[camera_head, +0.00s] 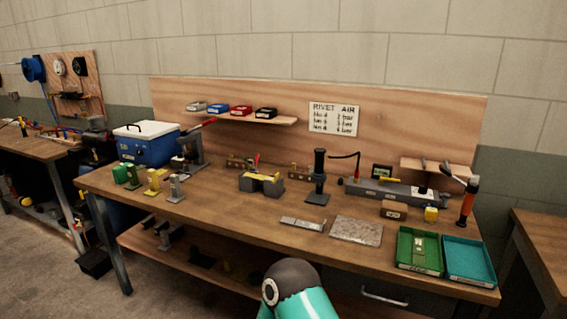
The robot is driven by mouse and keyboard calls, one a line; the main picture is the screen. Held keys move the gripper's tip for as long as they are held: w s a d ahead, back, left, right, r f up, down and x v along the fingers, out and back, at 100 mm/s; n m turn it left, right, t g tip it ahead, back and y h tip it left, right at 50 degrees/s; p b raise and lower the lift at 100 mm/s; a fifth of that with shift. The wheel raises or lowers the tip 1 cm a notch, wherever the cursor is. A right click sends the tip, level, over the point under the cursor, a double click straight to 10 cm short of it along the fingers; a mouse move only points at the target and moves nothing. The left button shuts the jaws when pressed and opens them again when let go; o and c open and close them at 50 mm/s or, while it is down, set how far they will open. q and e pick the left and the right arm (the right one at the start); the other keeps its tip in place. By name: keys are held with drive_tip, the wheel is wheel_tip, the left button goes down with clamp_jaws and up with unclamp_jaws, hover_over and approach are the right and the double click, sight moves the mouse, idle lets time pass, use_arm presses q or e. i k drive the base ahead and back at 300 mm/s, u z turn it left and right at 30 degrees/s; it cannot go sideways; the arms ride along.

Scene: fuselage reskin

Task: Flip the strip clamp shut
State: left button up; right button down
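I cannot tell for certain which fixture is the strip clamp. A small low fixture with an upright red lever (257,160) stands at the back middle of the wooden bench (225,213). A long grey fixture (390,192) lies at the back right, with a thin dark arm and red tip above its left end. A grey block with a yellow top (262,183) sits at the bench middle. A teal and dark link of my own arm shows at the bottom centre. Neither gripper shows.
A grey press with a red handle (192,150) and a blue cooler (146,142) stand at the left. A dark post (318,178) rises mid-bench. A speckled plate (356,231), green tray (401,262) and teal tray (487,277) lie front right.

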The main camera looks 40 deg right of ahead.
sight(253, 165)
drive_tip(key=k, duration=0.75)
drive_tip(key=z, duration=0.6)
drive_tip(key=i, duration=1)
drive_tip(key=z, duration=0.05)
